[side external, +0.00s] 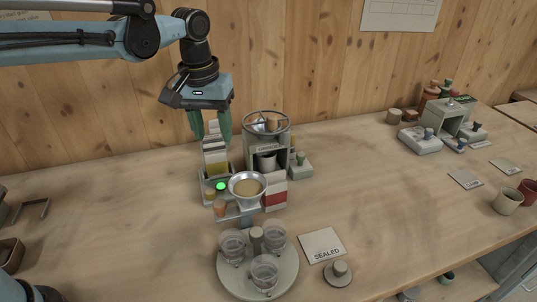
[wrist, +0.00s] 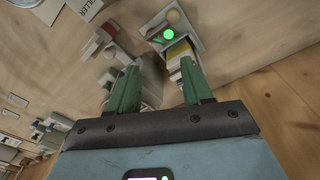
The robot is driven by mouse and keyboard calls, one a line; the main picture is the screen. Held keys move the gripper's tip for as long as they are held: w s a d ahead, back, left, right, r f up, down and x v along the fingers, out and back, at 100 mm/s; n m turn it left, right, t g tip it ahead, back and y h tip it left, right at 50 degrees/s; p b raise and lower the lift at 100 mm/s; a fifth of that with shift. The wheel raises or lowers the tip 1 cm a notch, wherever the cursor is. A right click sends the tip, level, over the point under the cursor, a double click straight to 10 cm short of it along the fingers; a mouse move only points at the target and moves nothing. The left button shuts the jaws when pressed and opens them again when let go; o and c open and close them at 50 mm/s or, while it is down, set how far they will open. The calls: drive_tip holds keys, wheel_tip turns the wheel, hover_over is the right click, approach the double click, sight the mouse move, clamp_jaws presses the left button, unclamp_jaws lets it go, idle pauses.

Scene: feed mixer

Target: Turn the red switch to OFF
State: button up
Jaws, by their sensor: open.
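The feed mixer (side external: 267,150) stands on the bench, a grey unit with a round ring on top. A lit green lamp (side external: 221,186) is on its left part, and it also shows in the wrist view (wrist: 169,34). A red and white block (side external: 275,192) is at its front right. I cannot make out a red switch or its setting for certain. My gripper (side external: 211,136) is open and points down, above and behind the left part of the mixer. Its green fingers are apart in the wrist view (wrist: 160,68), with the yellow and white cards beyond them.
A metal bowl (side external: 247,187) sits at the mixer's front. A round tray (side external: 228,282) with glass jars stands before it, beside a "SEALED" card (side external: 322,245). Another grey device (side external: 446,122) is at the far right. The wooden wall is close behind.

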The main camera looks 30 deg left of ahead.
drive_tip(key=shift+w+d+f+g, duration=0.5)
drive_tip(key=shift+w+d+f, duration=0.35)
drive_tip(key=shift+w+d, duration=0.1)
approach(231, 176)
drive_tip(key=shift+n, duration=0.3)
drive_tip(key=s+d+f, duration=0.1)
drive_tip(key=f, duration=0.1)
drive_tip(key=s+f, duration=0.1)
drive_tip(key=f, duration=0.1)
drive_tip(key=s+d+f, duration=0.1)
drive_tip(key=f, duration=0.1)
drive_tip(key=shift+s+d+f, duration=0.15)
drive_tip(key=shift+d+f, duration=0.1)
drive_tip(key=shift+d, duration=0.1)
clamp_jaws()
drive_tip(key=m, duration=1.1)
drive_tip(key=shift+m, duration=0.4)
